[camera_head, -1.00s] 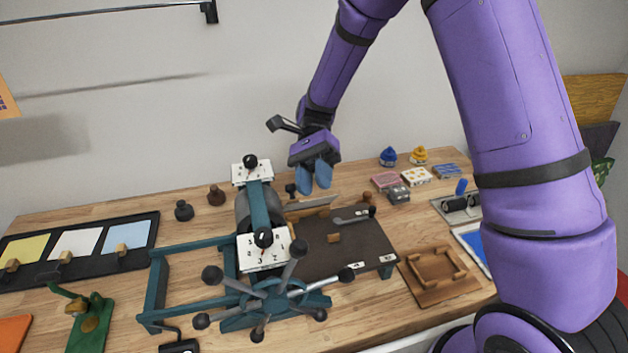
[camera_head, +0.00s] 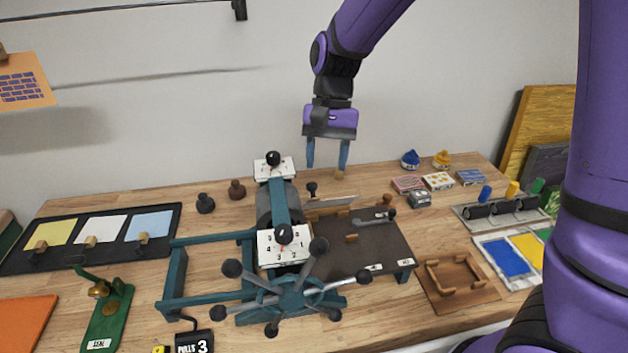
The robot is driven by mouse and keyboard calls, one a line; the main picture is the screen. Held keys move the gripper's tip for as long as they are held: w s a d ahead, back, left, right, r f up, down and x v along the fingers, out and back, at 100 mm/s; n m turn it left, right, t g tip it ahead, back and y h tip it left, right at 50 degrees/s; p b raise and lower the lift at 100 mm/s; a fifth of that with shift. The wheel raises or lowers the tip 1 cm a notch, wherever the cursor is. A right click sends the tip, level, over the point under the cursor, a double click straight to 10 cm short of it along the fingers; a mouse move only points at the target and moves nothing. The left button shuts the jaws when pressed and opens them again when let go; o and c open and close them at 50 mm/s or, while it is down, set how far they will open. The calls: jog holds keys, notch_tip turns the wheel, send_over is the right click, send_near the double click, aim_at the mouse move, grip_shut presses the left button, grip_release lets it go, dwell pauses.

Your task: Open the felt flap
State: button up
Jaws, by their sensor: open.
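The press (camera_head: 281,205) has a teal frame, a grey roller and a spoked wheel. A flat dark grey bed (camera_head: 340,261) lies to the right of its roller. I take its dark cover with a small wooden tab (camera_head: 351,238) for the felt flap, but cannot be sure; it looks flat. A pale tilted panel (camera_head: 330,205) stands along the bed's back edge. My gripper (camera_head: 327,165) is open, with blue fingers pointing down, behind and above the bed, apart from the tab. A small tan piece (camera_head: 339,176) shows at the right fingertip; I cannot tell whether they touch.
A grey lever (camera_head: 374,219) lies on the bed's right part. A black knob (camera_head: 311,189) stands by the roller. Small boxes (camera_head: 438,181) and ink pots (camera_head: 410,159) are at the back right. A wooden frame (camera_head: 459,280) lies right of the press.

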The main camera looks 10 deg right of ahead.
notch_tip(320, 180, up, 4)
jog(key=w+n+t, duration=0.2)
jog(key=n+t, duration=0.1)
jog(key=t, duration=0.1)
jog(key=f, duration=0.3)
jog(key=a+f, duration=0.1)
jog(key=f, duration=0.3)
jog(key=a+f, duration=0.1)
jog(key=f, duration=0.3)
jog(key=shift+s+a, duration=0.1)
grip_shut()
